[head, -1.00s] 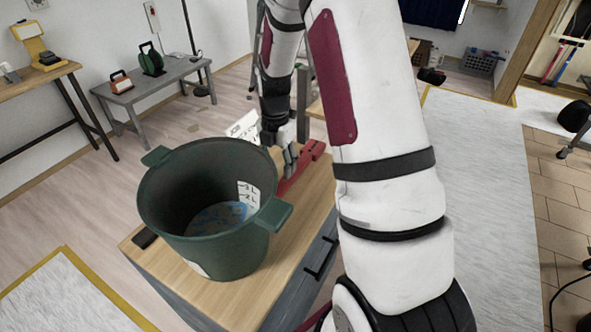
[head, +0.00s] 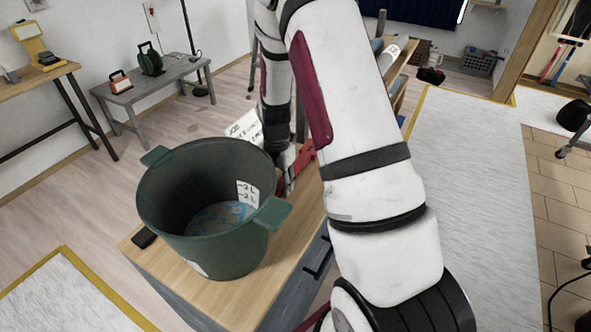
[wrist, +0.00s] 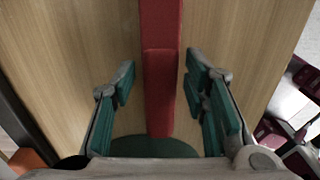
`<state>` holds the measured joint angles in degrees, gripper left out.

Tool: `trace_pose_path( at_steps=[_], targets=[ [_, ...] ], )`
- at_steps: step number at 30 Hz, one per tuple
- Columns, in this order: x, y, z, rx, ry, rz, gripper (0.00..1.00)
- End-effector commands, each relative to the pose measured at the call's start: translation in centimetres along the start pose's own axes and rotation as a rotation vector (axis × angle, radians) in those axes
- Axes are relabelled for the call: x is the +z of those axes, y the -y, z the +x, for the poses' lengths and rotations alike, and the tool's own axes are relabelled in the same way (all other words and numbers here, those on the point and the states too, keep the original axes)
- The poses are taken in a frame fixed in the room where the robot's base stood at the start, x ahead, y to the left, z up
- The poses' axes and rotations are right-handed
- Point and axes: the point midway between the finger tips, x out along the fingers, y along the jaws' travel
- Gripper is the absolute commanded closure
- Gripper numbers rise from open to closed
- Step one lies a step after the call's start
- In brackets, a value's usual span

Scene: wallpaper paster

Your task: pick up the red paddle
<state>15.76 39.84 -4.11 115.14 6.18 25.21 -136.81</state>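The red paddle (head: 303,160) lies on the wooden cabinet top behind the green bucket (head: 205,210), partly hidden by my arm. In the wrist view, the paddle (wrist: 161,60) runs from the top edge down the middle, between my fingers. My gripper (wrist: 160,80) is open, with one green-padded finger on each side of the paddle and a gap on both sides. In the head view my gripper (head: 284,176) is small and partly hidden beside the bucket. How high it is above the wood is hard to tell.
The bucket stands close to the left of my gripper. A white card with writing (head: 246,127) stands behind the bucket. A small dark object (head: 143,238) lies at the cabinet top's left edge. The front strip of the cabinet top (head: 262,285) is clear.

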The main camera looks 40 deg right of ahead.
Motion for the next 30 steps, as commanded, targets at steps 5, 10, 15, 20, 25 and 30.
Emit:
trace_pose_path(
  at_steps=[5, 10, 15, 20, 25, 30],
  targets=[
    [0.0, 0.0, 0.0, 0.000, 0.000, 0.000, 1.00],
    [0.0, 0.0, 0.0, 0.000, 0.000, 0.000, 1.00],
    [0.0, 0.0, -0.2, 0.001, 0.000, 0.000, 1.00],
    [0.1, -0.1, -1.4, 0.003, 0.002, 0.000, 1.00],
    [0.1, -0.1, -4.0, 0.004, 0.003, 0.000, 1.00],
    [-1.2, 3.9, -4.0, -0.001, -0.001, 0.003, 1.00]
  ],
)
